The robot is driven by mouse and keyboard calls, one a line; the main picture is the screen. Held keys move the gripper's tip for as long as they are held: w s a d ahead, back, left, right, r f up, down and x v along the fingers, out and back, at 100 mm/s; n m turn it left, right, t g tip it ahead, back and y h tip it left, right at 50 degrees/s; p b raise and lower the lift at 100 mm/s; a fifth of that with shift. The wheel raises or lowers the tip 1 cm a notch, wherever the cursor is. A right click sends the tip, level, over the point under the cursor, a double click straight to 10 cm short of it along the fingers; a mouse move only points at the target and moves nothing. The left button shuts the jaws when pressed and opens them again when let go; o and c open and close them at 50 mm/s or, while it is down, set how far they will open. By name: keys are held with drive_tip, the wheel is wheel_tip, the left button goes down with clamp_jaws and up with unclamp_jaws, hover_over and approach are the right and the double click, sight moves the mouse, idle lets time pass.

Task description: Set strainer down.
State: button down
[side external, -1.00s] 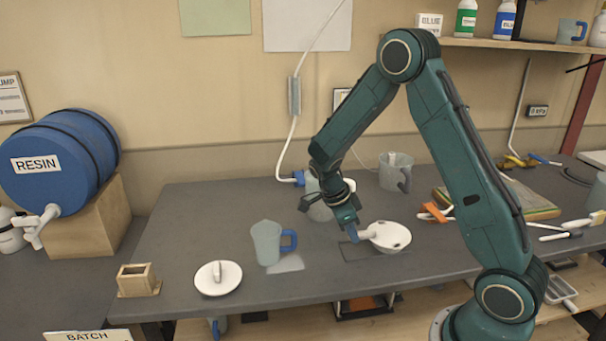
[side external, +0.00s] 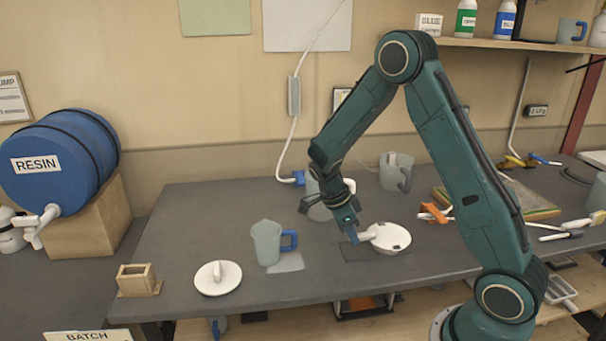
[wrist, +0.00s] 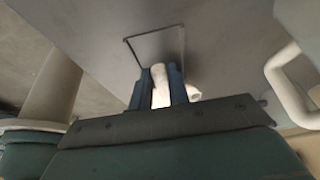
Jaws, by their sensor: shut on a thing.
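The strainer (side external: 392,239) is a white round dish with dark patches and a short handle on its left. My gripper (side external: 353,236) is shut on that handle. The strainer is at a dark outlined rectangle (side external: 358,254) on the grey bench; I cannot tell whether it touches the bench. In the wrist view my gripper (wrist: 158,88) has its two blue fingers on either side of the white handle (wrist: 161,85). The strainer's dish is mostly hidden there.
A jug with a blue handle (side external: 266,243) and a white lid with a knob (side external: 218,279) stand to the left. Another jug (side external: 318,205) stands behind my gripper, and a third (side external: 396,172) farther back.

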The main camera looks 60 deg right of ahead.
drive_tip(key=c, duration=1.3)
unclamp_jaws()
drive_tip(key=shift+o, duration=0.2)
drive_tip(key=v, duration=1.4)
